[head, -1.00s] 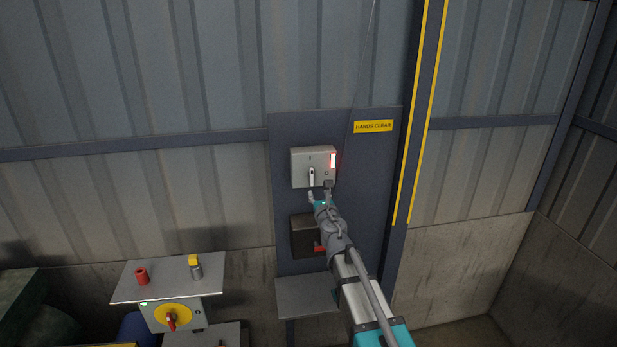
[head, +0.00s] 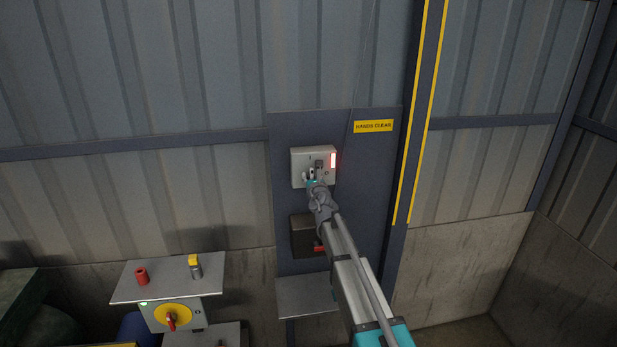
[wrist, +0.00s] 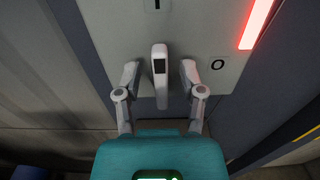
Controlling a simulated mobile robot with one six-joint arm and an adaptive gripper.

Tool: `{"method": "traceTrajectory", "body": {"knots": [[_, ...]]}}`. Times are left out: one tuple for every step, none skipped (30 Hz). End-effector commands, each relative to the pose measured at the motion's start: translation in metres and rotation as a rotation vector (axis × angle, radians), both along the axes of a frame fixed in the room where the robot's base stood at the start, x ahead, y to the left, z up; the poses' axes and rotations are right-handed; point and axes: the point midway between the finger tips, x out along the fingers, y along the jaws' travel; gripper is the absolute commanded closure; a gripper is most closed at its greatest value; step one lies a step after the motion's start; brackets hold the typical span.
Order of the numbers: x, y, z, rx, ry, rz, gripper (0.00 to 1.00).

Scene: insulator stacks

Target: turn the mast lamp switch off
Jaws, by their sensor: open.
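The mast lamp switch is a light grey box (head: 300,157) on a dark panel, with an "I" mark at its top and an "O" mark at its right. In the wrist view, its pale lever (wrist: 161,90) points up toward the "I" mark. A red-lit strip (head: 333,160) glows at the box's upper right, and it also shows in the wrist view (wrist: 256,22). My gripper (head: 313,175) is at the box. In the wrist view, my gripper (wrist: 160,78) is open, with one finger on each side of the lever and a visible gap to each.
Below the switch is a dark box with a red handle (head: 319,248), partly behind my arm. A grey shelf (head: 305,298) lies lower. A yellow "HANDS CLEAR" sign (head: 373,126) is at the right. At lower left, a bench (head: 168,284) carries a red part and a yellow-topped part.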

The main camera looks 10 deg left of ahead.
Motion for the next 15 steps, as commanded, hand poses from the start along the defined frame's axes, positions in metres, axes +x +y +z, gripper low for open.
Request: {"method": "traceTrajectory", "body": {"knots": [[0.0017, 0.0004, 0.0000, 0.000, 0.000, 0.000, 0.49], [0.0019, 0.0005, 0.0000, 0.000, 0.000, 0.000, 0.49], [0.0020, 0.0005, 0.0000, 0.000, 0.000, 0.000, 0.49], [0.0020, 0.0004, 0.0000, 0.000, 0.000, 0.000, 0.49], [0.0019, 0.0003, 0.0000, 0.000, 0.000, 0.000, 0.49], [0.0018, 0.0003, 0.0000, 0.000, 0.000, 0.000, 0.49], [0.0018, 0.0003, 0.0000, 0.000, 0.000, 0.000, 0.49], [0.0017, 0.0003, 0.0000, 0.000, 0.000, 0.000, 0.49], [0.0017, 0.0002, 0.0000, 0.000, 0.000, 0.000, 0.49], [0.0017, 0.0002, 0.0000, 0.000, 0.000, 0.000, 0.49], [0.0017, 0.0002, 0.0000, 0.000, 0.000, 0.000, 0.54], [0.0017, 0.0002, 0.0000, 0.000, 0.000, 0.000, 0.62], [0.0017, 0.0002, 0.0000, 0.000, 0.000, 0.000, 0.67], [0.0017, 0.0001, 0.0000, 0.000, 0.000, 0.000, 0.73], [0.0017, 0.0001, 0.0000, 0.000, 0.000, 0.000, 0.80]]}}
